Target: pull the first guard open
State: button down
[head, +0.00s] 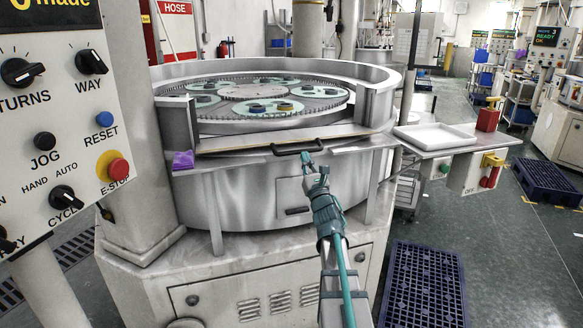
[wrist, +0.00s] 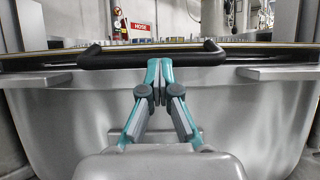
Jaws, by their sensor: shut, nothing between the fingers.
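The guard (head: 235,146) shows as a thin, nearly edge-on panel across the front opening of the round lapping machine. Its black bar handle (head: 297,147) faces me, and it also spans the upper middle of the wrist view (wrist: 110,60). My gripper (head: 308,160) is just on the near side of the handle, right of its middle in the head view. In the wrist view its teal fingers (wrist: 160,64) are shut together with nothing between them, and the tips overlap the handle's lower edge. I cannot tell whether they touch it.
Behind the guard lies the toothed lapping plate (head: 255,95) with several round carriers. A purple cloth (head: 183,160) lies at the ledge's left end. A white tray (head: 436,137) stands on a side shelf at right. The control panel (head: 60,110) fills the left.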

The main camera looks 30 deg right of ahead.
jog(key=shift+r, duration=0.65)
jog(key=shift+f+b, duration=0.1)
jog(key=shift+b, duration=0.2)
jog(key=w+f+b+v, duration=0.1)
jog(key=b+v, duration=0.4)
jog(key=v, duration=0.8)
jog(key=shift+f+b, duration=0.4)
jog(key=shift+f, duration=0.05)
